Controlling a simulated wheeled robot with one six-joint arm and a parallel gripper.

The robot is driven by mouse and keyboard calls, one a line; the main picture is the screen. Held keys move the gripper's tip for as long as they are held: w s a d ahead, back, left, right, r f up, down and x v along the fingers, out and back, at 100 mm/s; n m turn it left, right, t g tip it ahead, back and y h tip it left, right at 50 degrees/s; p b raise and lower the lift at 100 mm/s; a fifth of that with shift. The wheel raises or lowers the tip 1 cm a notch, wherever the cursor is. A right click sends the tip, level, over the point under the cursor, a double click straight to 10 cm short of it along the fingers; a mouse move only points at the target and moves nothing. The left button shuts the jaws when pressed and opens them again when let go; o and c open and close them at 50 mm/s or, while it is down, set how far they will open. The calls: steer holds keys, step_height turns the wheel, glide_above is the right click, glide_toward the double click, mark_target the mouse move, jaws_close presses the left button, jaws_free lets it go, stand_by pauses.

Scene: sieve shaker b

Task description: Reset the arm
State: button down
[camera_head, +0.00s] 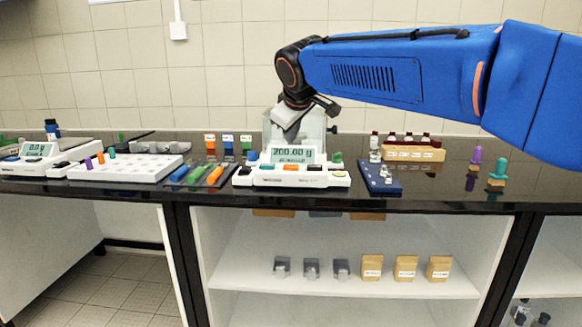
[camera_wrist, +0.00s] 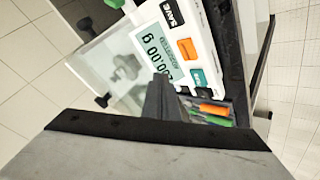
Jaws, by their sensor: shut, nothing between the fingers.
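My arm is blue and reaches in from the right in the head view. My gripper (camera_head: 290,133) hangs at its end, in front of the glass chamber of the balance (camera_head: 290,178), above the display. The display reads 200.00 g. In the wrist view the gripper (camera_wrist: 160,80) is a dark shape with its fingers together and nothing held. There the balance (camera_wrist: 195,25) lies beyond the fingertips with its display and coloured buttons, tilted in the picture. I cannot tell the exact gap between the fingers and the balance.
A white block with holes (camera_head: 125,170) and colourful spatulas (camera_head: 215,175) stand left of the balance. A blue weight tray (camera_head: 379,182), a wooden bottle rack (camera_head: 413,153) and purple and green stamps (camera_head: 497,170) stand right. Shelves below hold several containers. The air above the left bench is free.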

steer(key=s+d+f+m+g, duration=0.1)
steer(key=s+d+f+m, duration=0.1)
steer(key=s+d+f, duration=0.35)
steer(key=s+d+f+m+h, duration=0.1)
steer(key=s+d+f+m, duration=0.1)
steer(key=s+d, duration=0.6)
steer(key=s+d+f+m+g, duration=0.1)
steer(key=s+d+f, duration=0.25)
steer(key=d, duration=0.55)
steer(key=s+d+f+m+g, duration=0.1)
steer(key=s+d+f+m, duration=0.2)
steer(key=s+f, duration=0.6)
steer(key=s+d+f+m+g, duration=0.1)
steer(key=s+d+f+m, duration=0.2)
steer(key=s+d+f, duration=0.3)
steer(key=s+f, duration=0.4)
steer(key=s, duration=0.2)
steer(key=shift+s+d+h, duration=0.25)
steer(key=shift+d+h, duration=0.05)
steer(key=shift+d, duration=0.1)
steer(key=shift+r, duration=0.1)
